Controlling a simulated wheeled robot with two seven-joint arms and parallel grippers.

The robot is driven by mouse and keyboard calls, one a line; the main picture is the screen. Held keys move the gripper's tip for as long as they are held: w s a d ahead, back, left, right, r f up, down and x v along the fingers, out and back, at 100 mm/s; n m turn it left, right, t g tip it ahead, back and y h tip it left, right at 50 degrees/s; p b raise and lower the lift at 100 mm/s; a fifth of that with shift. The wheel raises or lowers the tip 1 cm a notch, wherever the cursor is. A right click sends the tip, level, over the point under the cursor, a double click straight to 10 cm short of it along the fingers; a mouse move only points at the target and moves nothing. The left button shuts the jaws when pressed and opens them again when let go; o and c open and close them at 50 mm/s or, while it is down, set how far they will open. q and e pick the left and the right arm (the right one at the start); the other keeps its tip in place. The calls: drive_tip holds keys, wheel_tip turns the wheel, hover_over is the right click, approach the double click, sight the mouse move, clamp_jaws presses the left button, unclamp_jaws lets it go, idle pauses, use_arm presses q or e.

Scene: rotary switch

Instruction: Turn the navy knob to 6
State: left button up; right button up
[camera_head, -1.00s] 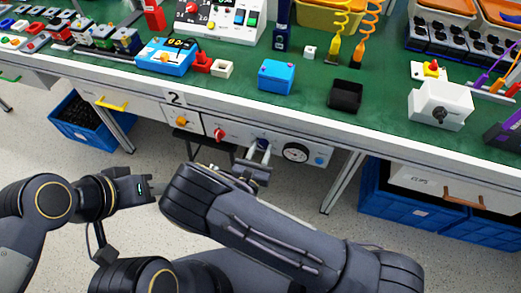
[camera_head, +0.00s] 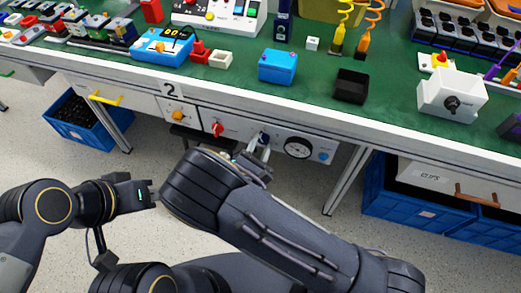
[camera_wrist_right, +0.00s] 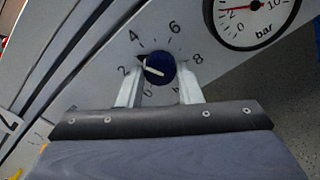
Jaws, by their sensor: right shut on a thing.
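The navy knob (camera_wrist_right: 158,68) sits on a pale dial panel in the right wrist view, with numbers around it, 2, 4, 6 and 8 among them. Its white pointer line lies nearly level, and its left end is towards the 2. My right gripper (camera_wrist_right: 160,87) has one pale finger on each side of the knob and is shut on it. In the head view the right gripper (camera_head: 257,149) is at the panel under the bench edge, and the knob is mostly hidden there. My left gripper (camera_head: 147,193) is away at the left, its fingers too unclear to judge.
A pressure gauge (camera_head: 298,147) is right of the knob, and it also shows in the wrist view (camera_wrist_right: 250,10). A red knob (camera_head: 217,129) and an orange knob (camera_head: 178,115) are to the left. The bench edge (camera_head: 280,105) overhangs the panel. Blue crates (camera_head: 405,208) stand below right.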

drive_tip(key=m+b, duration=0.2)
drive_tip(key=b, duration=0.1)
drive_tip(key=m+b, duration=0.2)
drive_tip(key=m, duration=0.1)
drive_tip(key=m+b, duration=0.2)
drive_tip(key=b, duration=0.1)
drive_tip(key=shift+f+b, duration=0.35)
drive_tip(key=m+b, duration=0.8)
drive_tip(key=b, duration=0.4)
drive_tip(key=shift+r, duration=0.15)
drive_tip(key=shift+r+m+b, duration=0.25)
drive_tip(key=shift+m+b, duration=0.75)
drive_tip(key=shift+b, duration=0.35)
drive_tip(key=o, duration=1)
drive_tip(key=shift+c, duration=0.2)
